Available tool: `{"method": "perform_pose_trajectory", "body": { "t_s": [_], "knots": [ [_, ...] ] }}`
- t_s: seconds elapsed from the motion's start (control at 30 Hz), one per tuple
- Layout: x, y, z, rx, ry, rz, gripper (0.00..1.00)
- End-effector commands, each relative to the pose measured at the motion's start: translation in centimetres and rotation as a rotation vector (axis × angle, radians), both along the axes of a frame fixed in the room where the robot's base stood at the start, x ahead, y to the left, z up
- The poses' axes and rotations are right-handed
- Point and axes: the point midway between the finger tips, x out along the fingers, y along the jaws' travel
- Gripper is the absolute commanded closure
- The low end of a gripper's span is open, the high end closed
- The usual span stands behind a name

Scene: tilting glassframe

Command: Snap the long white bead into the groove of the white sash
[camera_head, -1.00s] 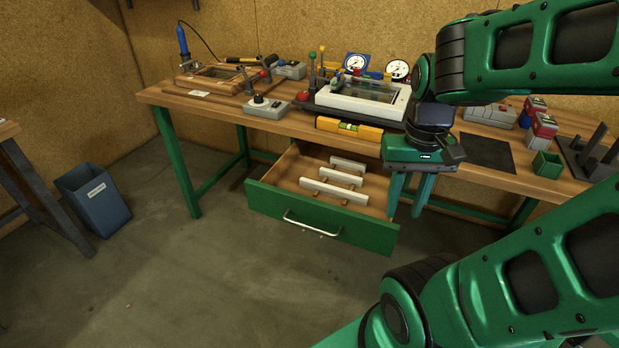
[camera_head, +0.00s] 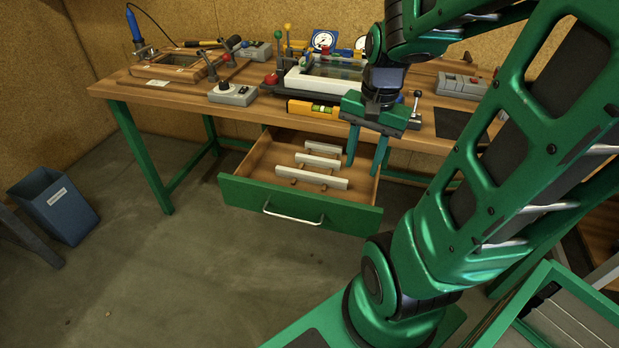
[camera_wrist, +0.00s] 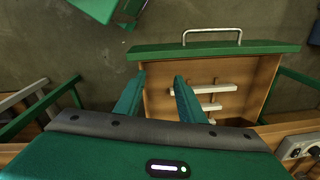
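Three white beads of differing length lie on small wooden supports in the open drawer. The front bead (camera_head: 312,177) looks longest; it also shows in the wrist view (camera_wrist: 214,88). The middle bead (camera_head: 318,162) and back bead (camera_head: 323,148) lie behind it. The white sash (camera_head: 305,83) lies on the bench above the drawer, partly hidden by my arm; its groove cannot be made out. My gripper (camera_head: 364,168) is open and empty, fingers pointing down, over the drawer's right side and right of the beads. In the wrist view its fingers (camera_wrist: 160,78) stand apart beside the beads.
The green-fronted drawer (camera_head: 300,205) is pulled out below the bench (camera_head: 190,98). A yellow level (camera_head: 313,109) lies at the bench edge. A grey control box (camera_head: 232,94) and gauges (camera_head: 322,40) stand nearby. The floor before the drawer is clear.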

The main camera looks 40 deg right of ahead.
Motion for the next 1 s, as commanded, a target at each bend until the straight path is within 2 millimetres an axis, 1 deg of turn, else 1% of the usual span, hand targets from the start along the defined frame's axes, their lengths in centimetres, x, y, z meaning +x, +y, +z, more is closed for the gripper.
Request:
{"method": "perform_pose_trajectory", "body": {
  "t_s": [0.03,0.1,0.3,0.4,0.5,0.6,0.7,0.87,1.0],
  "knots": [
    [1.5,-0.5,-0.8,0.017,-0.005,-0.102,0.64],
    [3.6,-0.9,-1.7,0.044,-0.022,-0.253,0.64],
    [9.3,-2.1,-4.7,0.168,-0.055,-0.691,0.64],
    [11.9,-2.6,-6.2,0.246,-0.061,-0.9,0.64],
    [13.9,-3.0,-7.4,0.321,-0.058,-1.079,0.64],
    [15.4,-3.3,-8.3,0.381,-0.049,-1.213,0.64],
    [16.2,-3.5,-8.8,0.421,-0.042,-1.298,0.64],
    [17.0,-3.3,-10.0,0.445,-0.033,-1.343,0.64],
    [17.6,-2.8,-12.0,0.444,-0.032,-1.344,0.64]
  ]
}}
